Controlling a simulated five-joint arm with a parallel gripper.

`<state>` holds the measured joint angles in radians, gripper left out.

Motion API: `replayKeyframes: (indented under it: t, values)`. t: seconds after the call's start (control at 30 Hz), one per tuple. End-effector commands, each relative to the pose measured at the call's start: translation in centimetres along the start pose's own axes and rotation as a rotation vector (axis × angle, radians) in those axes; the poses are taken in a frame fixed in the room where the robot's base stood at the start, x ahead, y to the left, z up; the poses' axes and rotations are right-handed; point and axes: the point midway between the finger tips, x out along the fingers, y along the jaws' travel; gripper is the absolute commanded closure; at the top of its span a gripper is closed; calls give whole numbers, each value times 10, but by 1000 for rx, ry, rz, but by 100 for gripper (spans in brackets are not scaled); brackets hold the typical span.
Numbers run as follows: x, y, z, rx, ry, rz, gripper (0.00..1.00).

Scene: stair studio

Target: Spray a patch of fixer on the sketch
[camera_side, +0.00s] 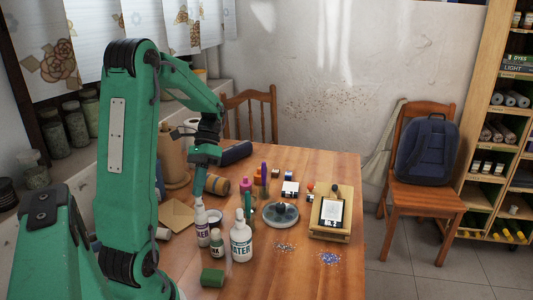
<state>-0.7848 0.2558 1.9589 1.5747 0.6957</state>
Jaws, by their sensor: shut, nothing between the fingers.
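The sketch (332,213) is a white sheet with dark marks on a small wooden board (322,234) at the table's right. My gripper (199,190) points down at the left of the table, shut and empty. Its tip is just above a white bottle (201,223) whose label ends in "ER"; the rest of the label is hard to read, so I cannot be sure it is the fixer. Whether the gripper touches the bottle's top is unclear. My gripper is well left of the sketch.
A larger bottle labelled "WATER" (241,243) and a small bottle (217,242) stand close by. A grey round dish (281,215) sits between the bottles and the sketch. A green block (212,277) lies in front. The front right of the table is mostly clear.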

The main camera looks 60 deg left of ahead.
Motion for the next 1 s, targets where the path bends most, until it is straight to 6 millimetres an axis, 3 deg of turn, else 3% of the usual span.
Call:
replayKeyframes:
  t: [1.0]
  values:
    - [-20,10,11,0,2,-2,100]
